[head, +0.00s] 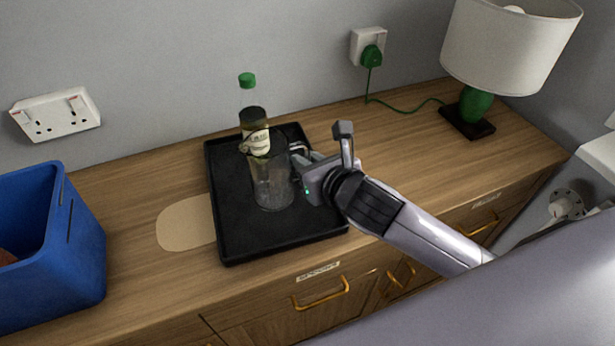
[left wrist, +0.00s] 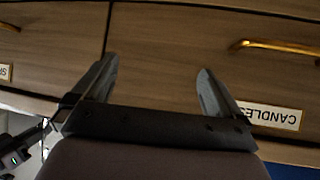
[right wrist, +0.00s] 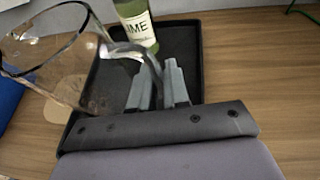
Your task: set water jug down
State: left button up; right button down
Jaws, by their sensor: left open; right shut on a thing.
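The clear glass water jug (head: 271,182) is upright over the black tray (head: 290,235) on the wooden sideboard, in front of a green-capped bottle. I cannot tell whether its base touches the tray. My right gripper (head: 301,160) comes in from the right and is shut on the jug's handle. In the right wrist view the fingers (right wrist: 160,85) close on the curved handle, and the jug's round rim (right wrist: 45,40) shows at the upper left. My left gripper (left wrist: 155,90) is open and empty in front of drawer fronts in the left wrist view.
The bottle (head: 247,92) stands on the tray behind the jug. A blue bin (head: 85,245) is at the left, a lamp (head: 478,105) at the right rear. A pale patch (head: 187,224) lies left of the tray. The sideboard right of the tray is mostly clear.

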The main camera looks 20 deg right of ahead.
jog(key=shift+f+b, duration=0.3)
jog(key=shift+f, duration=1.6)
jog(key=shift+f, duration=0.15)
jog(key=c, duration=1.1)
grip_release()
jog(key=shift+s+r, duration=0.2)
jog(key=v, duration=1.1)
jog(key=shift+s+p, duration=0.25)
jog(key=shift+p, duration=0.05)
jog(key=shift+r, duration=0.15)
